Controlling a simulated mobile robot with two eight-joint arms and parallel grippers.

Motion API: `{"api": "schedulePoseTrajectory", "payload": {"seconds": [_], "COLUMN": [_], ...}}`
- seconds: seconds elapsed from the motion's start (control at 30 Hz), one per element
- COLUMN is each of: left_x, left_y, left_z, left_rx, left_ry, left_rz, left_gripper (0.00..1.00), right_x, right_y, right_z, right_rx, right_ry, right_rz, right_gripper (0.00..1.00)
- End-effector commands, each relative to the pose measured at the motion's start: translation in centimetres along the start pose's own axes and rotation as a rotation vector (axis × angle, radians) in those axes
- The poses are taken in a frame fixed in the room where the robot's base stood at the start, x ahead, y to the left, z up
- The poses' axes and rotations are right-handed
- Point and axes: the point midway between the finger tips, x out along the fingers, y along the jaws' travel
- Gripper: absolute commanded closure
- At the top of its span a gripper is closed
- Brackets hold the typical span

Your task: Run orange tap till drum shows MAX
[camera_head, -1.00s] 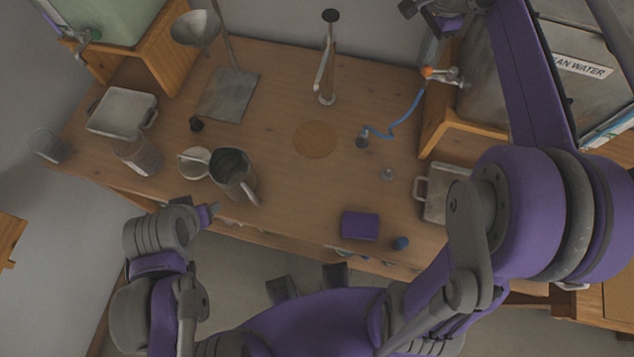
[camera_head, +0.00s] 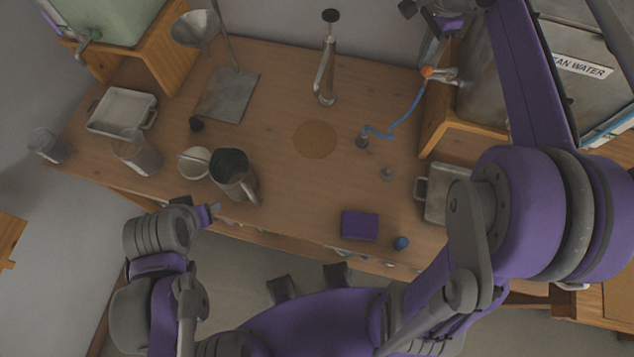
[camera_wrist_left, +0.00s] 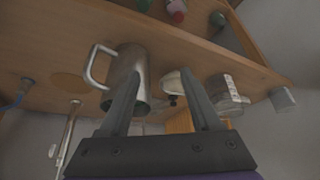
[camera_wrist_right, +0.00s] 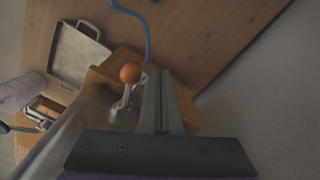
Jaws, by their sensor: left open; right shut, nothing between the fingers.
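A blue hose (camera_head: 405,112) runs from near the tap down to the bench. My right gripper (camera_wrist_right: 162,75) is shut and empty, its fingers close beside the tap; contact cannot be told. In the head view this gripper (camera_head: 432,48) is just above the knob. My left gripper (camera_wrist_left: 161,72) is open and empty before the bench's front edge, near a metal jug (camera_head: 232,173). No MAX mark is readable.
A green tank (camera_head: 105,20) stands on a wooden stand at the left.

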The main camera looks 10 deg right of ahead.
Motion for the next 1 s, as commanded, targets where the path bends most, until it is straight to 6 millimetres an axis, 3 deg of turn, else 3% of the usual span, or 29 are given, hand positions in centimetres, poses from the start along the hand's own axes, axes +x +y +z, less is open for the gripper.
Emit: {"api": "schedulePoseTrajectory", "payload": {"seconds": [0.43, 0.67, 1.0], "left_x": [0.0, 0.1, 0.1], "left_y": [0.0, 0.0, 0.0], "left_z": [0.0, 0.1, 0.1], "left_rx": [0.0, 0.0, 0.0], "left_ry": [0.0, -0.001, -0.001], "left_rz": [0.0, 0.0, 0.0], "left_gripper": [0.36, 0.36, 0.36], "right_x": [0.0, 0.0, 0.0], "right_y": [0.0, 1.4, 1.8], "right_z": [0.0, 0.3, 0.2], "right_rx": [0.0, 0.0, 0.0], "right_ry": [0.0, 0.0, 0.0], "right_rz": [0.0, 0.0, 0.0], "right_gripper": [1.0, 1.0, 1.0]}}
